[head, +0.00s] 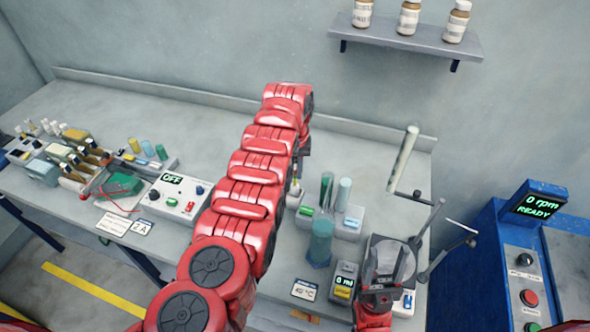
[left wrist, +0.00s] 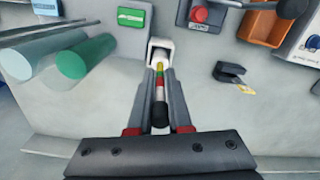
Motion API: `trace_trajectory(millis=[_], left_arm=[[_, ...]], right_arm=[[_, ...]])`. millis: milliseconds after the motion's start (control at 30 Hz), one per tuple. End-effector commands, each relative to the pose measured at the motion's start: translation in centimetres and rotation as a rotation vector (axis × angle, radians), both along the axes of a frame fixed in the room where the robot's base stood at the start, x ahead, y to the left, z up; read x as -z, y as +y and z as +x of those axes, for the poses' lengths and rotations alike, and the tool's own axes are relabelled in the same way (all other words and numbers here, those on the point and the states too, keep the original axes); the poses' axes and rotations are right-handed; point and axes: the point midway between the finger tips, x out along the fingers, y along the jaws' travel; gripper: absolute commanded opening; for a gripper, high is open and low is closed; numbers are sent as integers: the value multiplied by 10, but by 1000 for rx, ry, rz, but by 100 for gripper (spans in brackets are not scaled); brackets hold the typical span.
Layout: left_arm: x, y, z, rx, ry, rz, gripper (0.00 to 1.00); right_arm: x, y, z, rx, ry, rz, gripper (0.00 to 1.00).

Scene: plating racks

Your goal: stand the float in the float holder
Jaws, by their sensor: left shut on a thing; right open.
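The float (left wrist: 159,84) is a slim rod with yellow, red and green bands and a black near end. My left gripper (left wrist: 160,76) is shut on it. In the left wrist view its far end lines up with the opening of a small white holder (left wrist: 152,45), which I take for the float holder. I cannot tell whether the tip is inside or just above. In the head view my left gripper (head: 303,163) is beyond the red arm, which partly hides the float and holder. My right gripper (head: 388,270) is open at the front right, near a clear vessel.
A box reading OFF (head: 173,197) is to the left. A blue rpm console (head: 500,260) stands beyond the bench.

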Motion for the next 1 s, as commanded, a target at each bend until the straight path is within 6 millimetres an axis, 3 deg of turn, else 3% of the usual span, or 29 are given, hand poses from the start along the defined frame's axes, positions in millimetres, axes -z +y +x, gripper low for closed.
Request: trace_trajectory(millis=[500, 900, 933, 1000], left_arm=[[26, 0, 1, -1, -1, 0, 0], [28, 0, 0, 0, -1, 0, 0], [28, 0, 0, 0, -1, 0, 19], [28, 0, 0, 0, -1, 0, 32]], right_arm=[[20, 0, 0, 0, 0, 0, 52], [21, 0, 0, 0, 0, 0, 52], [21, 0, 0, 0, 0, 0, 52], [21, 0, 0, 0, 0, 0, 52]])
